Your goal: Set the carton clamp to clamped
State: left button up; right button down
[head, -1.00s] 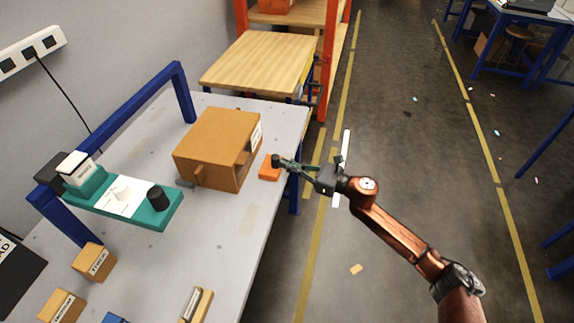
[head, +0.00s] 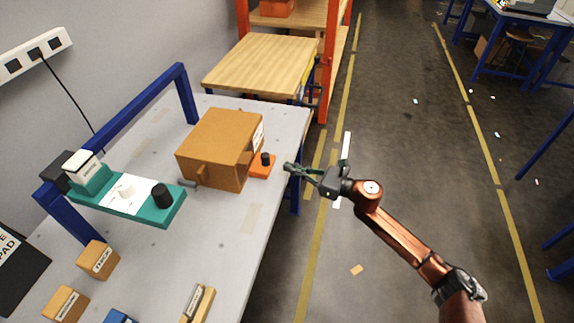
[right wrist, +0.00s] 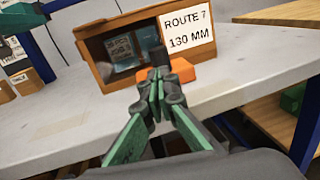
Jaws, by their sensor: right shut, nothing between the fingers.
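The brown carton (head: 212,148) sits on the grey table; its label reads "ROUTE 7 130 MM" in the right wrist view (right wrist: 188,28). An orange block (head: 260,170) with an upright black knob (head: 265,158), seemingly the carton clamp, lies close against the carton's right side. I cannot tell whether they touch. My right gripper (head: 289,167) is shut and empty, just right of the block and apart from it in the head view. In the right wrist view its fingertips (right wrist: 160,76) hide part of the orange block (right wrist: 182,71). My left gripper is not in view.
A teal device (head: 130,203) with a black knob stands left of the carton. A blue frame (head: 115,125) runs along the wall side. Small boxes (head: 98,259) lie at the near end.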

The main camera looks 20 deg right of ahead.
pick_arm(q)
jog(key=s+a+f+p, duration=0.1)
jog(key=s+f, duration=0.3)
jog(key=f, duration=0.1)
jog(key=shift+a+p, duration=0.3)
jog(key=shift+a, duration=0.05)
pick_arm(e)
jog(key=v, duration=0.8)
jog(key=shift+s+d, duration=0.2)
jog(key=shift+s, duration=0.05)
